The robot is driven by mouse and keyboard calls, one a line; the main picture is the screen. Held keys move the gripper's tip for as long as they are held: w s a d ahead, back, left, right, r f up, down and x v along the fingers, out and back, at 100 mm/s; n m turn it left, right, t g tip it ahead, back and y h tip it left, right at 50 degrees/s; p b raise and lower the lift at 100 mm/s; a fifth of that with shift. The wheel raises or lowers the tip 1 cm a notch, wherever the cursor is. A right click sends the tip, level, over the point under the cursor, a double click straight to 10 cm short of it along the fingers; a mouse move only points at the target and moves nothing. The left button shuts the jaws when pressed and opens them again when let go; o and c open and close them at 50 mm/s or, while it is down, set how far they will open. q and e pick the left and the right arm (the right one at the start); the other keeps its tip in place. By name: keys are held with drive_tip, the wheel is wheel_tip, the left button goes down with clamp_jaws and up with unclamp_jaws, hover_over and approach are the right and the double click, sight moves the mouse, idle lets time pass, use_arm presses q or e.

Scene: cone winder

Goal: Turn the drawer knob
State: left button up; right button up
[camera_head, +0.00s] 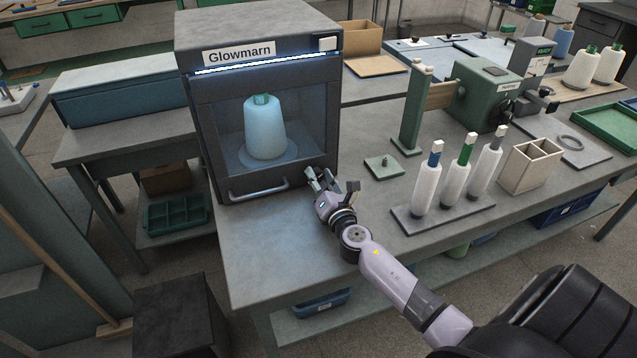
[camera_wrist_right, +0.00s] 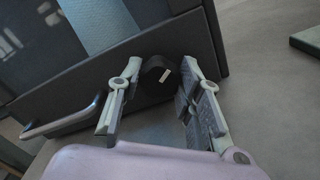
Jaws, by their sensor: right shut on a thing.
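The drawer knob (camera_wrist_right: 159,75) is a dark round knob with a pale index mark, low on the right of the black Glowmarn cabinet's front (camera_head: 264,186). In the right wrist view my right gripper (camera_wrist_right: 158,88) has its two fingers on either side of the knob, shut on it. In the head view the right gripper (camera_head: 323,184) is at the cabinet's lower right corner and mostly hides the knob. A metal bar handle (camera_head: 258,188) is left of the knob. My left gripper is not in view.
A pale blue yarn cone (camera_head: 265,130) stands inside the cabinet behind its window. A rack (camera_head: 442,219) with several bobbins, a beige box (camera_head: 529,166) and a green winder (camera_head: 487,93) stand to the right. The bench front (camera_head: 285,260) below the gripper is bare.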

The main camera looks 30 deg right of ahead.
drive_tip(key=m+b, duration=0.1)
drive_tip(key=m, duration=0.2)
drive_tip(key=shift+f+m, duration=0.15)
drive_tip(key=shift+m, duration=0.15)
drive_tip(key=shift+d+m+b, duration=0.1)
drive_tip(key=shift+m+b, duration=0.25)
drive_tip(key=shift+m, duration=1.15)
drive_tip(key=o, duration=1.2)
drive_tip(key=shift+c, duration=0.2)
drive_tip(key=v, duration=1.2)
